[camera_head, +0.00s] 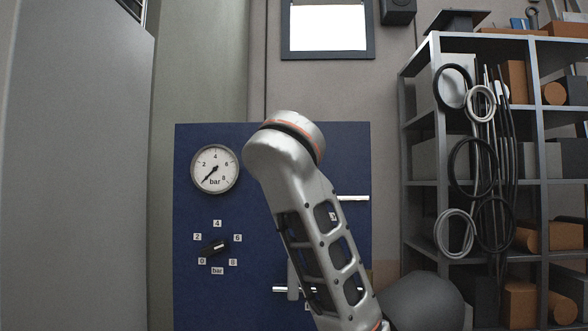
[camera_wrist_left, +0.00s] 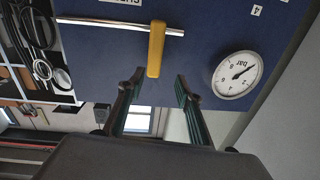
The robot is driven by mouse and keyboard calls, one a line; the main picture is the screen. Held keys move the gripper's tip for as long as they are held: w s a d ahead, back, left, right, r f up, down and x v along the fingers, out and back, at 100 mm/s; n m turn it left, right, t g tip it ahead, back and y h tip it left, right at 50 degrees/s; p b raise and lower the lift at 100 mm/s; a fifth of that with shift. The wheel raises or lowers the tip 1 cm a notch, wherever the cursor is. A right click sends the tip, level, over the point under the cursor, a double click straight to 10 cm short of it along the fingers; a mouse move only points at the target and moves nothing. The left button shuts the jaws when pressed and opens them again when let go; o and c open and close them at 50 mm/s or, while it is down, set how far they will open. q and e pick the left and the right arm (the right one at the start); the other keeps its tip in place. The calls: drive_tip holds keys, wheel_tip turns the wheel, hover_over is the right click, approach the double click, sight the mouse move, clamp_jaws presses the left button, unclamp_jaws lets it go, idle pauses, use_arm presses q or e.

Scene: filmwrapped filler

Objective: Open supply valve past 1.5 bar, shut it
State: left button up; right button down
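A blue panel (camera_head: 200,290) carries a round white bar gauge (camera_head: 215,169), its needle pointing lower left near the zero end. The gauge also shows in the left wrist view (camera_wrist_left: 237,75). A yellow valve lever (camera_wrist_left: 156,50) stands across a metal pipe (camera_wrist_left: 100,22) in the left wrist view. In the head view the lever is hidden behind a silver arm link of mine; a pipe end (camera_head: 353,198) shows at its right. My left gripper (camera_wrist_left: 155,83) is open, its fingertips spread on either side of the lever's free end. No contact is visible. My right gripper is out of view.
A black knob (camera_head: 214,247) with a numbered bar scale sits below the gauge. A lower pipe (camera_head: 280,289) is partly covered by my arm. A shelf (camera_head: 436,150) with hanging cables stands to the right. A grey cabinet (camera_head: 75,170) stands at the left.

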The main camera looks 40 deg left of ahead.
use_arm(q)
drive_tip(key=shift+t+h, duration=0.4)
drive_tip(key=shift+t, duration=0.1)
drive_tip(key=shift+w+d+r+x, duration=0.1)
drive_tip(key=shift+r+x, duration=0.1)
drive_tip(key=shift+x, duration=1.05)
drive_tip(key=shift+w+d+r+x, duration=0.1)
drive_tip(key=shift+r+x, duration=0.05)
drive_tip(key=shift+x, duration=1.05)
drive_tip(key=shift+w+d+r+x, duration=0.1)
drive_tip(key=shift+d+r+x, duration=0.1)
drive_tip(key=shift+x, duration=1.05)
clamp_jaws()
